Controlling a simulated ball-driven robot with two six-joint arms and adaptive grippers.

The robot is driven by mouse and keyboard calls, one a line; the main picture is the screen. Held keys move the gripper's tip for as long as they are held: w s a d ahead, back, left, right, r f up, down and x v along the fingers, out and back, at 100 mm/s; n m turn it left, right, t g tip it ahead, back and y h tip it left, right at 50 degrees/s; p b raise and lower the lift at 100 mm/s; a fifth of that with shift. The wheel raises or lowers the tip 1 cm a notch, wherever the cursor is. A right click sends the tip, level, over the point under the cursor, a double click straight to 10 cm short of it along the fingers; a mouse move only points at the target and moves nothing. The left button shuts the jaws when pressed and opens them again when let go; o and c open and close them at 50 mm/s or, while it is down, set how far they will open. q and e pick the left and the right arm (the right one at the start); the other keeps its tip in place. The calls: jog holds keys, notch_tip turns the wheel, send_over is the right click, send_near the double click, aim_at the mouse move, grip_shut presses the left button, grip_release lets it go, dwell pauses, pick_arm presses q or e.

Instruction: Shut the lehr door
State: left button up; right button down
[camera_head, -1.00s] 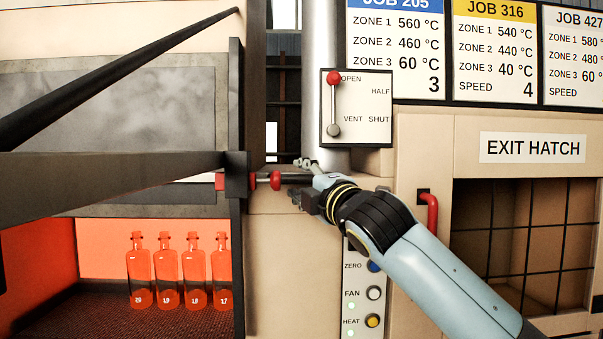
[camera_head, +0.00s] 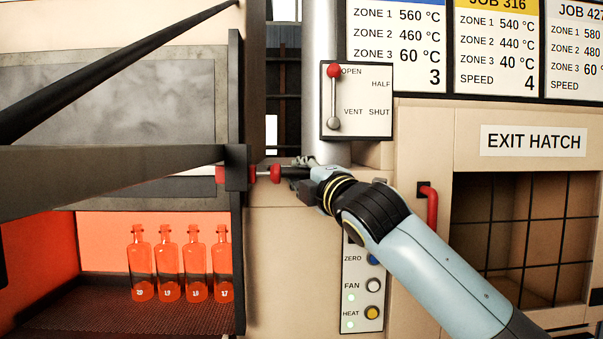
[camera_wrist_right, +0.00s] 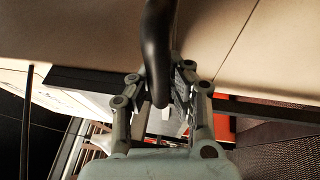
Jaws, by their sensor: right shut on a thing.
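The lehr door (camera_head: 130,100) is a mottled grey panel in a dark frame at the left of the head view. It stands raised above a glowing opening. A dark horizontal bar (camera_head: 110,180) crosses in front of its lower part. A handle with red collars (camera_head: 275,173) sticks out to the right from the bar's end. My right gripper (camera_head: 298,175) is shut on the dark handle, just right of the collars. In the right wrist view the black handle (camera_wrist_right: 157,55) passes between the fingers (camera_wrist_right: 160,98). My left gripper is not in view.
Several orange-lit bottles (camera_head: 170,270) stand inside the opening on a dark floor. A lever panel (camera_head: 357,103), a button panel (camera_head: 362,300) and a red handle (camera_head: 431,205) by the exit hatch (camera_head: 525,240) are close to my right arm.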

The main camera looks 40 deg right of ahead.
jog(key=shift+f, duration=0.1)
notch_tip(320, 180, down, 34)
jog(key=b, duration=2.4)
jog(key=c, duration=1.2)
grip_release()
